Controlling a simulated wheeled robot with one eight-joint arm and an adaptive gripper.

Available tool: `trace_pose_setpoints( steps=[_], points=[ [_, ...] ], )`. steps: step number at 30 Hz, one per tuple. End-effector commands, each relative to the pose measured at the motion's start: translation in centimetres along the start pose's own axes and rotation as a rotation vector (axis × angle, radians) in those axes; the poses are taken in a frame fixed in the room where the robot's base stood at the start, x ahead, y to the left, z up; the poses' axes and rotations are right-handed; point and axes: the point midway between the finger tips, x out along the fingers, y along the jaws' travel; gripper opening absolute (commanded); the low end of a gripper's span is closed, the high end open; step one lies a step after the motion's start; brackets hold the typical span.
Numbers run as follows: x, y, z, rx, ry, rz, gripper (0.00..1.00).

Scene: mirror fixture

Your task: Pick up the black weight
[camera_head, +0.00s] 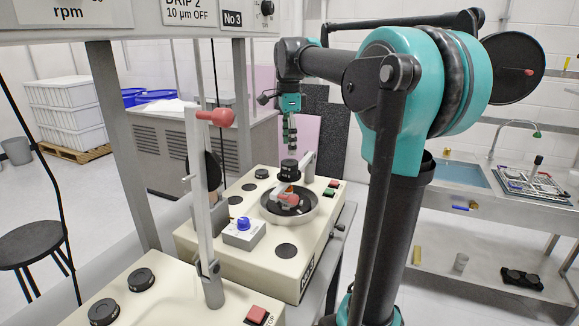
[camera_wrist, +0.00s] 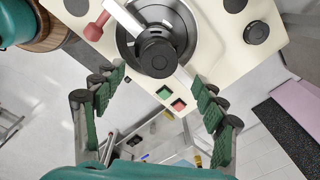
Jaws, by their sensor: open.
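The black weight (camera_head: 289,169) is a short dark cylinder at the far side of the rear cream machine's bowl. In the wrist view the black weight (camera_wrist: 157,57) appears over a pale lever arm that crosses the round bowl, just beyond and between my fingertips. My gripper (camera_head: 290,143) points down above the weight, with a small gap. In the wrist view my gripper (camera_wrist: 158,82) has its green-padded fingers spread wide on either side, and nothing is between the pads. How the weight is seated cannot be told.
The bowl (camera_head: 268,213) holds a red-knobbed lever (camera_head: 290,199). A small box with a blue knob (camera_head: 243,223) sits beside it. Green and red buttons (camera_wrist: 171,98) lie near the machine edge. A raised lever with a red knob (camera_head: 216,117) stands on the front machine.

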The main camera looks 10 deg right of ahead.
Motion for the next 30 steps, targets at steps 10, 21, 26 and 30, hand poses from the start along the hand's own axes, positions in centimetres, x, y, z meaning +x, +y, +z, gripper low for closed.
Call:
trace_pose_setpoints(
  steps=[10, 21, 26, 30],
  points=[
    [3.8, 0.0, 0.0, 0.000, 0.000, 0.000, 0.72],
    [5.4, 0.1, 0.0, 0.000, 0.000, -0.001, 0.72],
    [5.4, 0.1, 0.0, 0.000, 0.000, -0.001, 0.58],
    [5.4, 0.1, 0.0, 0.000, 0.000, -0.001, 0.41]
  ],
)
